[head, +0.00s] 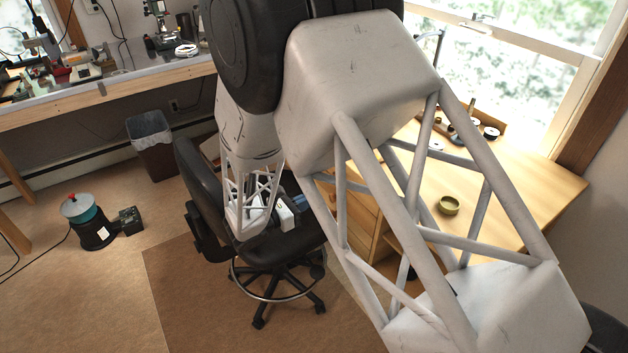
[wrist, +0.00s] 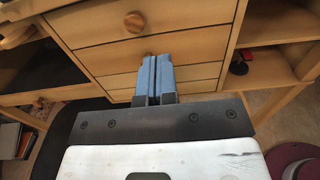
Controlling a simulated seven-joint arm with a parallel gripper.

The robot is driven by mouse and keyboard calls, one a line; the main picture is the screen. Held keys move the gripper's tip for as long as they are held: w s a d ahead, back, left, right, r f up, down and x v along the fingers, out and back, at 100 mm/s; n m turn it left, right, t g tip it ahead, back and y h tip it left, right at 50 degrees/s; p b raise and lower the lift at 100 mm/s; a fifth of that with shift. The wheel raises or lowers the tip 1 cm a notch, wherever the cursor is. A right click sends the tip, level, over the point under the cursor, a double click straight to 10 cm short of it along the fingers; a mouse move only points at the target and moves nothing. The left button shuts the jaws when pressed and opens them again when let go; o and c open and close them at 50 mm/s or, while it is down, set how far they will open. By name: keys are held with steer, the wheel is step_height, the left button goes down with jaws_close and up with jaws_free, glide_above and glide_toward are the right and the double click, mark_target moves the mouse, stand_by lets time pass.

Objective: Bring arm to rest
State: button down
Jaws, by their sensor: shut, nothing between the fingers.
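My gripper (wrist: 155,66) shows in the wrist view as two blue fingers side by side, shut with nothing between them. They point at the front of a wooden drawer unit (wrist: 105,32) with round knobs; I cannot tell how wide the gap to it is. In the head view my large white arm with open-frame links crosses the middle and right. Its far end hangs low over the black office chair (head: 270,246), in front of the desk. The gripper is small and partly hidden there.
The wooden desk (head: 545,190) at right carries a small olive bowl (head: 449,206) and several small items. A workbench (head: 110,84) runs along the back left. A dark bin (head: 152,150) and a teal-and-black device (head: 88,222) stand on the floor. Floor at front left is clear.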

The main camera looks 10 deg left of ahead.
steer(key=s+d+r+m+g+y, duration=0.1)
steer(key=s+d+r+m+g, duration=0.3)
steer(key=d, duration=0.4)
steer(key=s+d+r+m+g, duration=0.1)
steer(key=d+r+m+g, duration=0.2)
steer(key=d+r+m, duration=0.45)
steer(key=s+d+r+m+g+y, duration=0.1)
steer(key=s+d+r+g, duration=0.25)
steer(key=d, duration=0.65)
steer(key=s+d+r+m+y, duration=0.5)
steer(key=s+m, duration=0.2)
steer(key=s, duration=0.3)
steer(key=s+d+r+m+y, duration=0.5)
steer(key=s+r+m, duration=0.1)
steer(key=s, duration=0.4)
steer(key=shift+s+d+m+y, duration=0.15)
steer(key=shift+s+m+y, duration=0.25)
steer(key=shift+m, duration=0.45)
